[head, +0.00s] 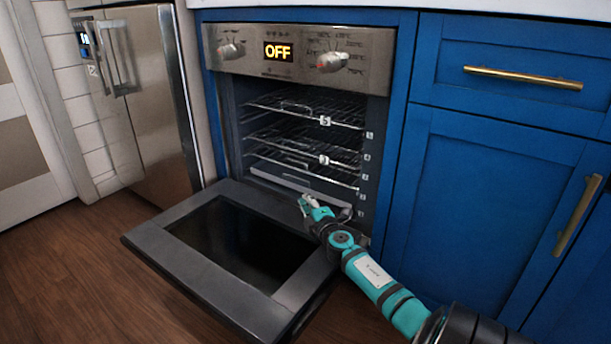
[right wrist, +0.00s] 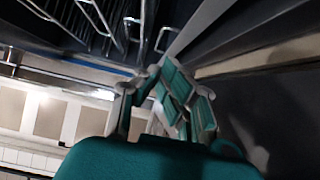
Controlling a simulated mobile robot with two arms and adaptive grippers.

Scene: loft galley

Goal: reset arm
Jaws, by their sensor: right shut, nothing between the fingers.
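My right arm comes in from the lower right in the head view. Its teal and grey right gripper (head: 306,203) is shut and empty, just above the inner end of the lowered oven door (head: 152,232), in front of the oven opening. In the right wrist view the gripper (right wrist: 165,92) shows close up, with parts of the oven rack (right wrist: 90,15) above it. The oven (head: 240,140) stands open with its door folded down, and its display reads OFF. My left gripper is not in the head view.
Wire racks (head: 300,108) sit inside the oven at several levels. A blue cabinet (head: 480,200) with brass handles stands right of the oven, close to my right arm. A steel fridge (head: 155,110) stands to the left. The wooden floor (head: 60,270) at left is clear.

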